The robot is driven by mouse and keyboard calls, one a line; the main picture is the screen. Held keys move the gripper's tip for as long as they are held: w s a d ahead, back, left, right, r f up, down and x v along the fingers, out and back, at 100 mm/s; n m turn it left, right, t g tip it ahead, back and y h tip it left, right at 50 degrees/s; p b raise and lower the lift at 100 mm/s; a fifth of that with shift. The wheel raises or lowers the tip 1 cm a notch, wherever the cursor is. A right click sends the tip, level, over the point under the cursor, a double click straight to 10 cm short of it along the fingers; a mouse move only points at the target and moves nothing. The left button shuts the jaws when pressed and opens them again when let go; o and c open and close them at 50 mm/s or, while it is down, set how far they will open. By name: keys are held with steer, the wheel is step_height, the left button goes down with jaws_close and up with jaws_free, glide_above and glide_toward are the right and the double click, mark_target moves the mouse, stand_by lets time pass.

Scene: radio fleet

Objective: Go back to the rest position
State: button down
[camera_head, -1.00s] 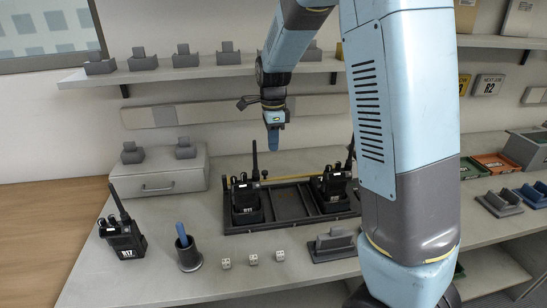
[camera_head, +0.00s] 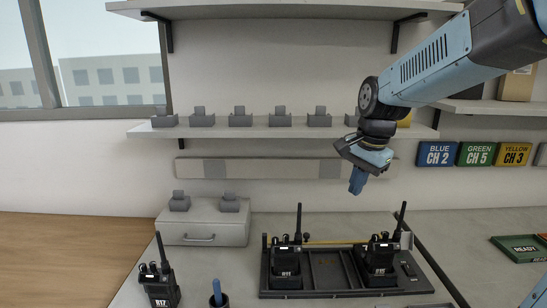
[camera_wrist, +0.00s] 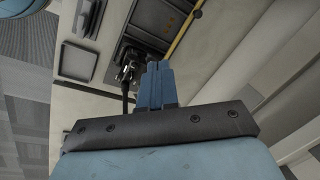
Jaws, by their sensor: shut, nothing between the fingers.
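My gripper (camera_head: 356,184) hangs in the air in the head view, above the black charging tray (camera_head: 326,277). Its blue fingers are shut with nothing between them; they also show together in the wrist view (camera_wrist: 156,72). Two black radios stand upright in the tray, one at left (camera_head: 287,268) and one at right (camera_head: 379,262). Another radio marked R17 (camera_head: 160,285) stands on the bench at the left. The wrist view shows part of the tray (camera_wrist: 152,22) and a radio (camera_wrist: 130,58) beyond the fingers.
A grey drawer box (camera_head: 202,225) with two grey holders on top stands at the back left. A shelf (camera_head: 270,131) with several grey holders runs along the wall. A green tray (camera_head: 522,248) lies at the right.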

steer(key=s+d+r+n+t, duration=0.1)
steer(key=s+d+n, duration=0.1)
steer(key=s+n, duration=0.3)
steer(key=s+d+r+n+t+h, duration=0.1)
steer(key=s+n, duration=0.4)
steer(key=s, duration=0.6)
steer(key=shift+d+r+t, duration=0.35)
steer(key=shift+r+t, duration=0.05)
steer(key=shift+t, duration=0.4)
